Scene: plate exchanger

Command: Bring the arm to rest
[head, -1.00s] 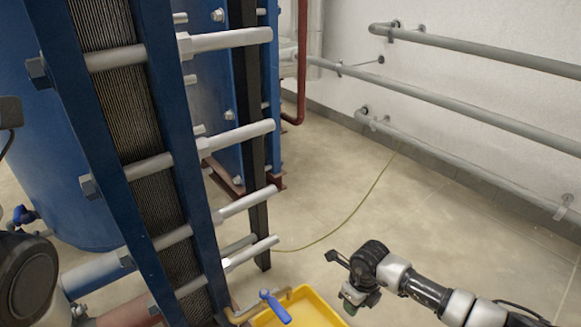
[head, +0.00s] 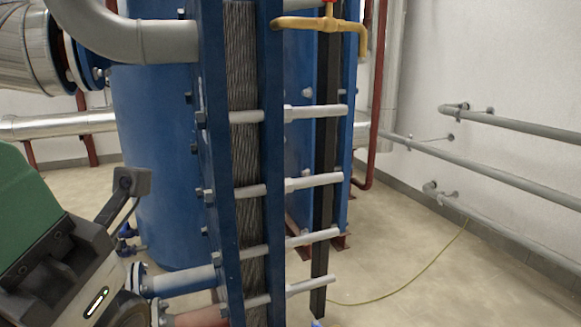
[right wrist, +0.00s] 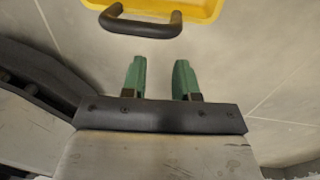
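My left gripper (head: 35,215) is large and close in the left of the head view, with green finger material and a black and grey body below it. It is cut off by the left edge, and I cannot tell whether its fingers are apart. My right gripper (right wrist: 160,78) shows in the right wrist view with its two green fingers apart and nothing between them. It is above the pale floor, near the black handle (right wrist: 140,27) of a yellow tray (right wrist: 190,8). My right arm is not in the head view.
The blue plate exchanger (head: 217,180) with grey tie rods stands in the middle of the head view. A yellow pipe with a red handle (head: 325,22) juts out at its top. Grey wall pipes (head: 500,124) run at the right. A hose (head: 410,280) lies on the open floor.

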